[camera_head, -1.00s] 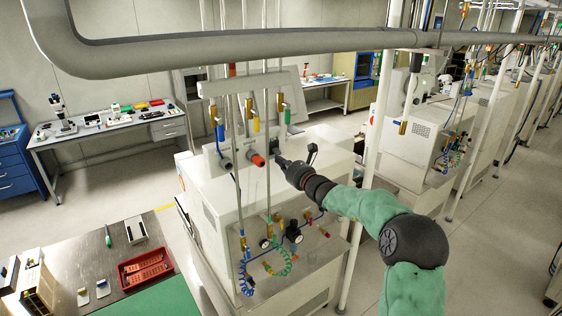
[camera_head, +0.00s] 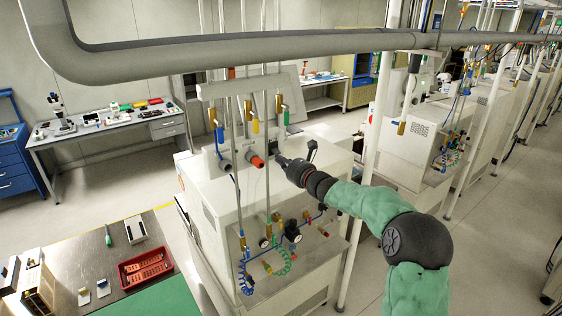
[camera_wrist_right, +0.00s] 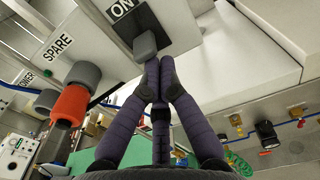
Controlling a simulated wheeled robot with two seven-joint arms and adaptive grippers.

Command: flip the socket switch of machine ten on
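The white machine (camera_head: 225,190) under the overhead pipes carries a panel of sockets on its top. My right gripper (camera_head: 281,160) reaches it from the right. In the right wrist view its two dark fingers (camera_wrist_right: 159,64) are together and empty. Their tips are at the lower edge of a grey switch block (camera_wrist_right: 145,44); whether they touch it is unclear. An "ON" label (camera_wrist_right: 121,9) sits above the block. The machine's number is not legible. My left gripper is not in view.
A red-orange plug (camera_head: 257,161) in a grey socket stands left of the gripper; a "SPARE" label (camera_wrist_right: 58,45) is above it in the wrist view. Thin vertical pipes (camera_head: 237,130) rise beside the panel. A thick grey pipe (camera_head: 300,43) crosses overhead. A red tray (camera_head: 145,268) lies front left.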

